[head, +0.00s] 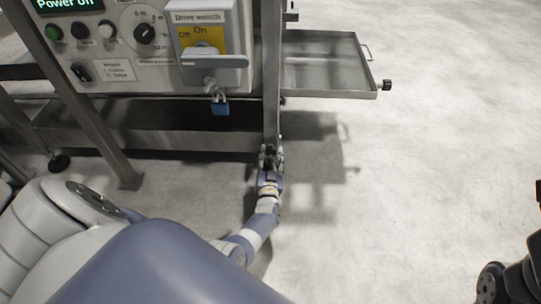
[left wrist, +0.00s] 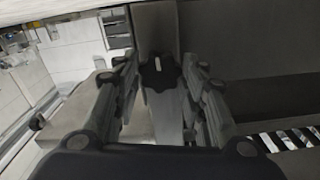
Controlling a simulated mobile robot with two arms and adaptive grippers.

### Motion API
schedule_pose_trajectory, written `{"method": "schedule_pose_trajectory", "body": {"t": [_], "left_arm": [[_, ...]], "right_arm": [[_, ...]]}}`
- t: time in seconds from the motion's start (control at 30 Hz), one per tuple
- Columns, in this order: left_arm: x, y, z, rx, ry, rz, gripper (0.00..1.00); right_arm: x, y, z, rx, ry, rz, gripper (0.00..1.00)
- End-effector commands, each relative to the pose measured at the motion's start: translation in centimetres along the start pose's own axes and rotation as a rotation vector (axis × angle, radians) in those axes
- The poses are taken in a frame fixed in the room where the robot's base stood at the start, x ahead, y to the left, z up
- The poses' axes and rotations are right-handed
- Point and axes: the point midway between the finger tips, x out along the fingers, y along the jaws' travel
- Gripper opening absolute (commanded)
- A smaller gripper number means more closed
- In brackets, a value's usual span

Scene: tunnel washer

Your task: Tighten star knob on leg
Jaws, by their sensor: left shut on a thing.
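The star knob (left wrist: 158,74) is dark, with a lobed rim and a pale slot-like mark in its middle. It sits on the metal leg (head: 271,75) of the machine, low near the floor. My left gripper (head: 269,152) is at the leg's lower part in the head view. In the left wrist view its two fingers (left wrist: 160,85) stand on either side of the knob and are shut on it. In the head view the gripper mostly hides the knob. A dark part at the right edge, seemingly my right gripper (head: 512,284), shows only in part.
The control panel (head: 150,45) stands above left, with a yellow drive switch (head: 203,38) and a blue padlock (head: 220,104) hanging below it. A metal tray (head: 325,75) juts out right of the leg. The concrete floor (head: 430,150) at right is clear.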

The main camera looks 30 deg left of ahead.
Motion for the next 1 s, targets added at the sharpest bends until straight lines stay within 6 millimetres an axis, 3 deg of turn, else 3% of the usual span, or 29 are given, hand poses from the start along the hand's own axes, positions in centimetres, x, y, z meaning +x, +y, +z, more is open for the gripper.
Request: {"method": "schedule_pose_trajectory", "body": {"t": [0.63,0.67,0.73,1.0], "left_arm": [[-0.02,0.11,0.09,0.056,-0.003,0.003,0.15],[-0.02,0.11,0.09,0.056,-0.003,0.003,0.41],[-0.02,0.10,0.09,0.055,-0.003,0.003,0.57],[-0.01,0.04,0.04,0.054,-0.001,0.001,0.59]], "right_arm": [[-0.12,0.03,0.10,0.000,-0.006,0.003,0.35],[-0.12,0.03,0.11,0.000,-0.006,0.003,0.35],[-0.12,0.03,0.11,0.000,-0.006,0.003,0.35],[-0.11,0.03,0.14,0.000,-0.007,0.003,0.35]]}}
